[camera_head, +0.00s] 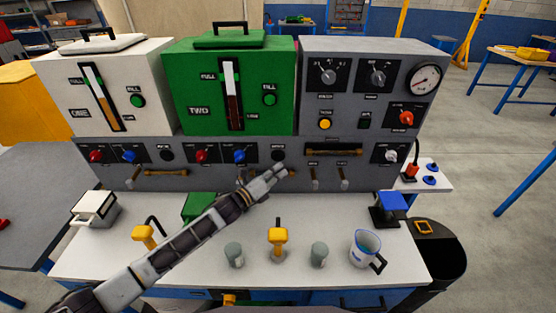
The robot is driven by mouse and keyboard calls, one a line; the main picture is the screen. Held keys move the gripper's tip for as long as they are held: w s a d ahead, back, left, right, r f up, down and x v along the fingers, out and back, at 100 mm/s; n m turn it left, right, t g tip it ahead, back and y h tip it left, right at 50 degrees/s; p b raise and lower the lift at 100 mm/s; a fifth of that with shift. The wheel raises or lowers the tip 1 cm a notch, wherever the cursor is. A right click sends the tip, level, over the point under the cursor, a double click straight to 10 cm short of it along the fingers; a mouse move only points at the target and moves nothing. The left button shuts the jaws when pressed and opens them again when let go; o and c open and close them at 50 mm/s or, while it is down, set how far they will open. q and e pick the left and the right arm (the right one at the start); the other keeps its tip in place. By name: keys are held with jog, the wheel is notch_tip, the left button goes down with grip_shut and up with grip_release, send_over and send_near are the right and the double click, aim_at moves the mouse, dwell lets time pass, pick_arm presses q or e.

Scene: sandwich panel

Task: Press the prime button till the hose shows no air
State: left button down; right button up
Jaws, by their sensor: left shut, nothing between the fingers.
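The grey panel (225,145) stands at the back of the white bench, under a white tank (60,85) marked ONE and a green tank (190,90) marked TWO. Its lower strip has a black round button (166,155) on the left and another black button (278,154) near the middle; their small labels are too blurred to read. A short amber hose length (168,173) shows below the left button. A longer amber tube (333,152) lies in a dark slot to the right. My left gripper (280,172) is shut and empty, just below the middle button in the picture; contact is unclear. My right gripper is out of view.
Red knobs (201,156) and blue knobs (239,156) flank the buttons. On the bench are yellow-handled levers (278,236), grey cylinders (319,254), a jug (364,248) and a blue-topped block (391,202). A black bin (440,262) stands right.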

pick_arm(q)
jog(key=shift+w, duration=0.9)
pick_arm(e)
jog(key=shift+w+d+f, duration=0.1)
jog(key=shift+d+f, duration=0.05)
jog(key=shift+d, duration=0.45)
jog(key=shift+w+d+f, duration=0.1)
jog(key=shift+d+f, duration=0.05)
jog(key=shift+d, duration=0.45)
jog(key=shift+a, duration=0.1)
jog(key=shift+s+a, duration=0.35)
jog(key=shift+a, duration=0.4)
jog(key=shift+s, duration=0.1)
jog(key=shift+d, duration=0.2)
